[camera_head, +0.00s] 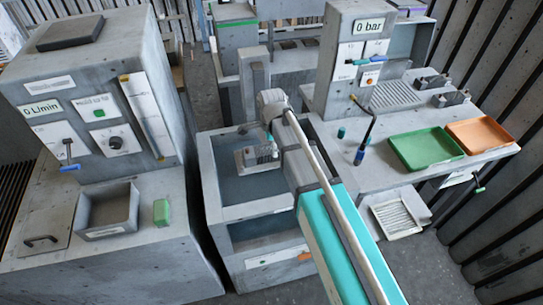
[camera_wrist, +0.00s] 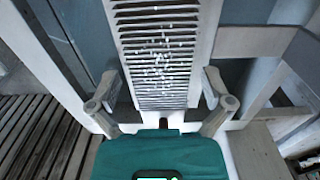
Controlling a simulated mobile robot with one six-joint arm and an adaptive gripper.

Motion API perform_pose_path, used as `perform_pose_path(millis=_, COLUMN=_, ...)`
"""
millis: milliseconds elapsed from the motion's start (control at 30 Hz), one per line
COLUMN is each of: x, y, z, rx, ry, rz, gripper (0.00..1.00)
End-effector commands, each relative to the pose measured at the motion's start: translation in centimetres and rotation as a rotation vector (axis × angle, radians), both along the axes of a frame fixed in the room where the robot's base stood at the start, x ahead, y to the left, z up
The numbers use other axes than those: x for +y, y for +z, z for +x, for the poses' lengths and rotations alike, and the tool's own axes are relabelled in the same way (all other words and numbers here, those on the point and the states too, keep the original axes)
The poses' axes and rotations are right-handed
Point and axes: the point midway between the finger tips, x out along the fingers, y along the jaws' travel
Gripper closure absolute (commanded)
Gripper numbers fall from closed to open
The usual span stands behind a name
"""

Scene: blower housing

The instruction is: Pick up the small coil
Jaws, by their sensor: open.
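A grey finned block, which looks like the small coil (camera_head: 258,157), sits at the upper basin of the middle stand, just below my gripper (camera_head: 268,138). In the wrist view, a pale-framed ribbed panel with white specks (camera_wrist: 160,45) lies straight ahead, probably this coil. My gripper (camera_wrist: 160,88) is open there, with one finger on each side of the panel's lower part. Gaps show between the fingers and the panel. The arm hides part of the basin in the head view, and the coil's far end is cut off in the wrist view.
At right, a bench holds a green tray (camera_head: 425,148), an orange tray (camera_head: 480,134) and a dark upright tool (camera_head: 364,135). A white slatted tray (camera_head: 398,217) sits lower. A control cabinet (camera_head: 95,100) stands at left.

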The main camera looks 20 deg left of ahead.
Motion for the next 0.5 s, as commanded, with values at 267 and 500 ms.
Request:
perform_pose_path(millis=267, x=0.0, y=-1.62, z=0.01, rx=0.0, ry=0.0, rz=0.0, gripper=0.0)
perform_pose_path(millis=500, x=0.0, y=-1.59, z=0.01, rx=0.0, ry=0.0, rz=0.0, gripper=0.0)
